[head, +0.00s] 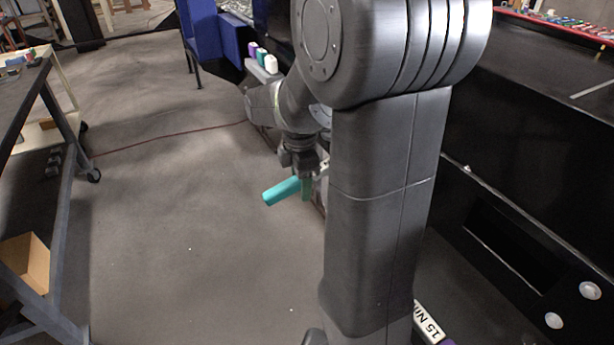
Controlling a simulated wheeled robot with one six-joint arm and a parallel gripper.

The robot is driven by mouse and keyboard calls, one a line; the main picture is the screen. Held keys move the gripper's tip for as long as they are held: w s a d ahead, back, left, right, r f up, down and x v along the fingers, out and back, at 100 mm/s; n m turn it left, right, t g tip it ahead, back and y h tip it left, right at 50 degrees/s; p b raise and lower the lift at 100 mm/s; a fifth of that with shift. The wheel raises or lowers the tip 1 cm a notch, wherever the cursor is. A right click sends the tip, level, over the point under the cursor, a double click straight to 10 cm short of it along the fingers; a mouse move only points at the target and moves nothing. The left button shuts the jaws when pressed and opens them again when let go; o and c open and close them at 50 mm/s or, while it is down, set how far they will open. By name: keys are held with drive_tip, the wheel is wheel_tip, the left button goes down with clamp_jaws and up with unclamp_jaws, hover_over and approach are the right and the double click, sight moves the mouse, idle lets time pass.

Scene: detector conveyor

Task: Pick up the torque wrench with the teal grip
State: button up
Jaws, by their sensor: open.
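The torque wrench's teal grip (281,192) shows left of my arm's column, sticking out to the left and slightly down. My gripper (305,186) is open, pointing down at the right end of the teal grip. One greenish finger overlaps the grip's right end in the picture. I cannot tell whether the fingers touch it or stand around it.
A white label reading 15 NM (430,320) with a purple part shows at the lower right. Purple, teal and white pieces (262,57) stand farther back. A dark cart (62,200) holding a cardboard box (25,262) is at left. The grey floor (180,230) between is clear.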

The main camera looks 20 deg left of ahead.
drive_tip(key=shift+c, duration=0.2)
drive_tip(key=shift+r, duration=0.1)
clamp_jaws()
